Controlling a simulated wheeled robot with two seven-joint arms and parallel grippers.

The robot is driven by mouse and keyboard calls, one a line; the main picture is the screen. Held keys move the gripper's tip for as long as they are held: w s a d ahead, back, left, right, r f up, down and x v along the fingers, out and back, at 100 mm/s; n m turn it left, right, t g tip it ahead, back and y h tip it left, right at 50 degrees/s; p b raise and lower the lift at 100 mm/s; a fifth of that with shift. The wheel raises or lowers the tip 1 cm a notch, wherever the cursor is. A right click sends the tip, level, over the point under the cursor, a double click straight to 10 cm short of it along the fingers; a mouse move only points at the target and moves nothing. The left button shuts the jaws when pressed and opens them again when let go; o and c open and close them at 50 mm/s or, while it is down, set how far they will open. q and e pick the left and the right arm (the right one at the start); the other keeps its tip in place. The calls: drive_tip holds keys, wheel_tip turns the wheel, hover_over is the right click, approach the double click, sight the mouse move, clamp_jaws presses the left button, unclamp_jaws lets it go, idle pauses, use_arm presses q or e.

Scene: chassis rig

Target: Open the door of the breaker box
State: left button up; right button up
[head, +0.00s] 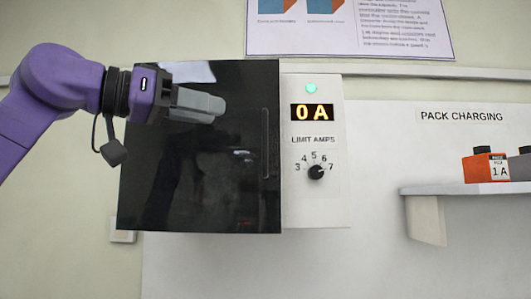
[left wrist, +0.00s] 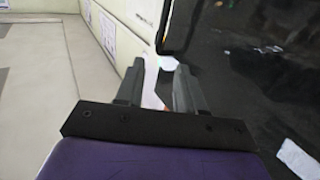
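The breaker box is a white housing (head: 318,203) on the wall with a large glossy black door (head: 215,190) on its left part. A thin vertical handle (head: 265,143) runs near the door's right edge. My left gripper (head: 217,107) is in front of the door's upper half, left of the handle. In the left wrist view its two grey fingers (left wrist: 158,78) stand apart with nothing gripped, beside the dark door surface (left wrist: 235,60). My right gripper is not in view.
Right of the door are a lit "0 A" display (head: 312,112), a green light (head: 311,88) and a black dial (head: 316,172). A wall shelf (head: 440,188) at the right holds an orange pack (head: 481,166). A poster (head: 350,28) hangs above.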

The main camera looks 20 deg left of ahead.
sight(263, 123)
use_arm(q)
drive_tip(key=p+x, duration=0.1)
drive_tip(key=x, duration=0.2)
drive_tip(key=p+x, duration=0.1)
drive_tip(key=x, duration=0.2)
drive_tip(key=p+x, duration=0.2)
drive_tip(key=x, duration=0.2)
drive_tip(key=shift+s+f, duration=0.1)
drive_tip(key=shift+f, duration=0.15)
drive_tip(key=shift+w+d+f, duration=0.15)
drive_tip(key=shift+w, duration=0.15)
clamp_jaws()
